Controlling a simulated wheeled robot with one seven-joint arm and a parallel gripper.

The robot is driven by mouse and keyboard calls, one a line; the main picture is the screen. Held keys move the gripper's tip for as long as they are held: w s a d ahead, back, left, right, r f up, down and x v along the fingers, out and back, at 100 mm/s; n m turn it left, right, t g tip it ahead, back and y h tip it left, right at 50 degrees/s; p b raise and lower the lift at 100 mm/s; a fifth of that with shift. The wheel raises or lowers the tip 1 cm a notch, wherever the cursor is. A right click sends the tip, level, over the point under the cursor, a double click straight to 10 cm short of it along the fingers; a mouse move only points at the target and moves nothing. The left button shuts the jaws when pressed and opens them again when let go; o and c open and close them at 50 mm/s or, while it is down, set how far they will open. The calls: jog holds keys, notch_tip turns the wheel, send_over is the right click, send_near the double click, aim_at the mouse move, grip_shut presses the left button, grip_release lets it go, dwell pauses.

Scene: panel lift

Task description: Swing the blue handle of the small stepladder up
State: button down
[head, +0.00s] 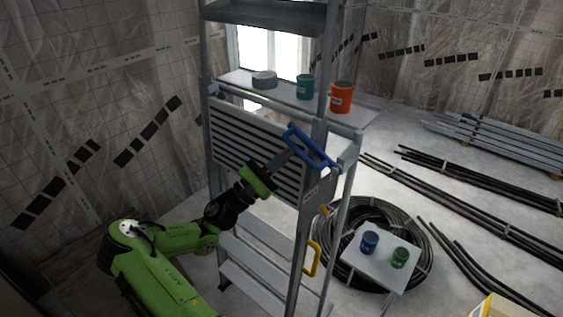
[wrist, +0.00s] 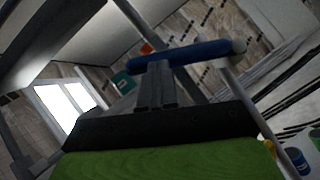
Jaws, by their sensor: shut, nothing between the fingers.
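In the wrist view the blue handle (wrist: 190,53) lies across the picture just beyond my fingertips. My gripper (head: 286,149) is shut and empty, with its tips at or very near the handle's left end; I cannot tell whether they touch. In the wrist view my gripper (wrist: 155,75) points at the handle's left part.
A shelf on the stepladder holds a tape roll (head: 264,80), a teal can (head: 305,87) and an orange can (head: 341,97). A coiled black hose (head: 420,235) and a small white stand (head: 372,268) with two cans are at the right. Pipes (head: 480,180) lie on the floor.

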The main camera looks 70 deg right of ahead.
jog(key=s+a+r+m+y+p, duration=0.3)
jog(key=s+r+m+y+p, duration=0.2)
jog(key=m, duration=0.9)
jog(key=shift+s+a+r+m+t+y, duration=0.15)
jog(key=shift+s+r+m+t+y, duration=0.2)
jog(key=shift+s+r+y, duration=1.3)
jog(key=shift+w+r, duration=0.2)
jog(key=shift+r, duration=0.05)
jog(key=shift+w, duration=0.1)
